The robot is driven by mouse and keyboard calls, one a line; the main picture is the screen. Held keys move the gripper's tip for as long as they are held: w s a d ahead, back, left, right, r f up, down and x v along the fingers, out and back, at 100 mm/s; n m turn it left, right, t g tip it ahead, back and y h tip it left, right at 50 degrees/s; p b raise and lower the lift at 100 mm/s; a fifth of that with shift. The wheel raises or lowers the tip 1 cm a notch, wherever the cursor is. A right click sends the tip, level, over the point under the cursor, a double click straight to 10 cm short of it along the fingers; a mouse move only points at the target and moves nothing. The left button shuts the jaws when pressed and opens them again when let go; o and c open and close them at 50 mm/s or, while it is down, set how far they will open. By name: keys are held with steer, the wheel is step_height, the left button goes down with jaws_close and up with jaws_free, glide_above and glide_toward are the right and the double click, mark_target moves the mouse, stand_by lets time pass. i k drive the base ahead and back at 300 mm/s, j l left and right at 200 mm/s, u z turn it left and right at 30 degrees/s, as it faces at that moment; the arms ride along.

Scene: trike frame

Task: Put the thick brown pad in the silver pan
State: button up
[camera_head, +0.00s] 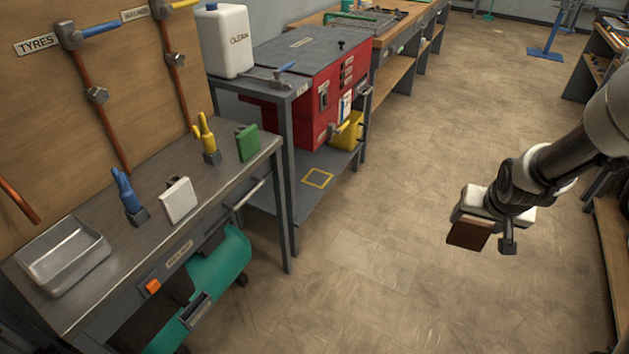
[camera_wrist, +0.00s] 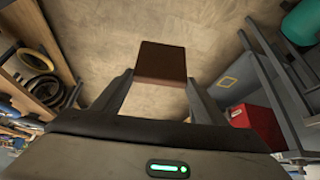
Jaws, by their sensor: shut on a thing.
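The thick brown pad (camera_head: 468,235) is held by my gripper (camera_head: 487,238) at the right of the head view, in the air over the floor. In the wrist view the pad (camera_wrist: 161,63) sits between the two fingers of my gripper (camera_wrist: 160,84), which is shut on it. The silver pan (camera_head: 64,258) is an empty rectangular tray on the grey workbench at the lower left of the head view. My gripper is well to the right of the pan, apart from it.
A red cabinet (camera_head: 315,95) stands behind. The floor (camera_head: 390,250) between bench and gripper is clear.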

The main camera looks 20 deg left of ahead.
mark_target(69, 259)
steer(key=u, duration=1.25)
steer(key=i+l, duration=0.05)
